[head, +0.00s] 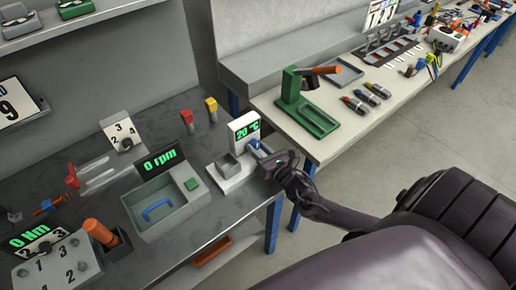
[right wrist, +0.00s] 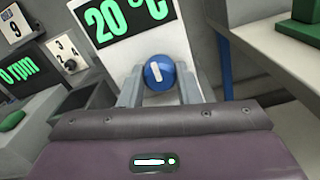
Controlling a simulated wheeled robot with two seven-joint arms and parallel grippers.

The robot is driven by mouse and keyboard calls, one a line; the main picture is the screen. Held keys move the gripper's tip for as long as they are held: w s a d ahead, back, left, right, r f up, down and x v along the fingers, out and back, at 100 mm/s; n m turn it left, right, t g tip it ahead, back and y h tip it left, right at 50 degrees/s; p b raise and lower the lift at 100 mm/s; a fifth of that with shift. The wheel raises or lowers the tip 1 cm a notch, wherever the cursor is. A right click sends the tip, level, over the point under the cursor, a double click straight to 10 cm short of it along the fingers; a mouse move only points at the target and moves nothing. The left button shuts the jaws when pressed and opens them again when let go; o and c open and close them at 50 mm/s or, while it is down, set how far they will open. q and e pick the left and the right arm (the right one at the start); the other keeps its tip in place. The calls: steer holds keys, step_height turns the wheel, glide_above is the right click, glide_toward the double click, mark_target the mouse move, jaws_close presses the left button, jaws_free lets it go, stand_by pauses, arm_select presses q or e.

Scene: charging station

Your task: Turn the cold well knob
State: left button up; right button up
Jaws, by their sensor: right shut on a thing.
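The cold well (head: 244,128) is a white upright unit with a green "20 °C" display and a grey open box at its base, on the dark bench. Its blue round knob (right wrist: 158,72) sits just below the display and has a short white mark, close to upright in the right wrist view. In the head view the knob (head: 255,144) is small and partly hidden by my gripper. My right gripper (right wrist: 159,80) is shut on the knob, one finger on each side. In the head view my right gripper (head: 260,149) reaches in from the right. My left gripper is not in view.
Left of the well stands a grey unit (head: 165,222) with a "0 rpm" display, a blue handle and a green button. Red and yellow pieces stand behind it. A second, light bench (head: 340,135) to the right carries a green stand (head: 305,112) and tools.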

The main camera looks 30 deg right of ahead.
steer(key=m, duration=0.4)
steer(key=shift+m, duration=0.3)
steer(key=m, duration=1.3)
steer(key=shift+m+p, duration=0.35)
steer(key=shift+m, duration=0.05)
steer(key=o, duration=1)
steer(key=shift+c, duration=0.2)
steer(key=shift+s, duration=0.1)
steer(key=shift+f, duration=0.2)
